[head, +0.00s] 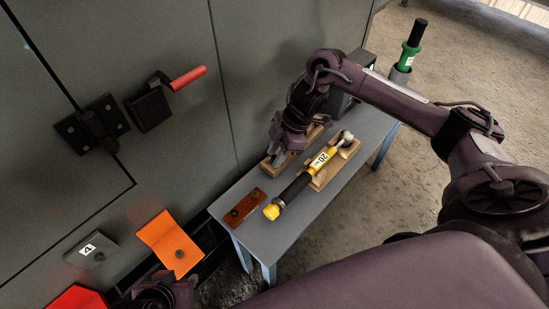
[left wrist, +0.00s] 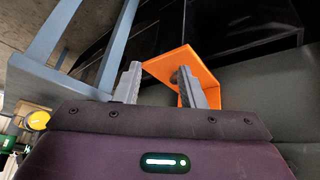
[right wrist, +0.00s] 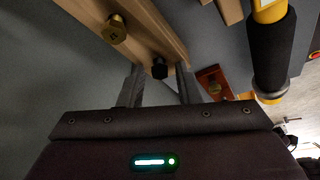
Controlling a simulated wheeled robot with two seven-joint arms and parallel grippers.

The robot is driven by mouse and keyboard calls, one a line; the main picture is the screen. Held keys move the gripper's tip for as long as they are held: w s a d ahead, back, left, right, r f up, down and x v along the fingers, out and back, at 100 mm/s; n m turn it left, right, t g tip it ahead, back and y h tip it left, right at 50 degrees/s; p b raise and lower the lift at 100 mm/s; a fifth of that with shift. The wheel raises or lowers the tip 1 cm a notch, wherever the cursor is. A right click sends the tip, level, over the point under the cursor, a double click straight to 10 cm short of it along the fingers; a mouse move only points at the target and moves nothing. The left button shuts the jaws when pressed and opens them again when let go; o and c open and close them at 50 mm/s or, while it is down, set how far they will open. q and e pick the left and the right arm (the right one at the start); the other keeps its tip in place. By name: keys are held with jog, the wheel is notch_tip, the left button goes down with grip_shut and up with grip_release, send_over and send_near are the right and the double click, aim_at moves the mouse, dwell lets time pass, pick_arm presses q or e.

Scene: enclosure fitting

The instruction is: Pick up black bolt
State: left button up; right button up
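The black bolt (right wrist: 159,69) has a dark hexagonal head and sits in a wooden block (right wrist: 172,38), seen in the right wrist view. My right gripper (right wrist: 160,84) is open, with its fingertips on either side of the bolt head; I cannot tell whether they touch it. In the head view my right gripper (head: 281,158) is over the block on the bench, and the gripper hides the bolt. A brass bolt (right wrist: 115,29) stands in the same block. My left gripper (left wrist: 160,82) is open and empty, near an orange bracket (left wrist: 190,68).
A yellow and black tool (head: 301,183) lies in a wooden cradle on the grey bench (head: 243,187). A brown plate (head: 245,208) lies at the bench's near end. The grey enclosure (head: 185,110) rises along the left.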

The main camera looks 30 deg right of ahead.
grip_shut()
jog(key=shift+r, duration=0.1)
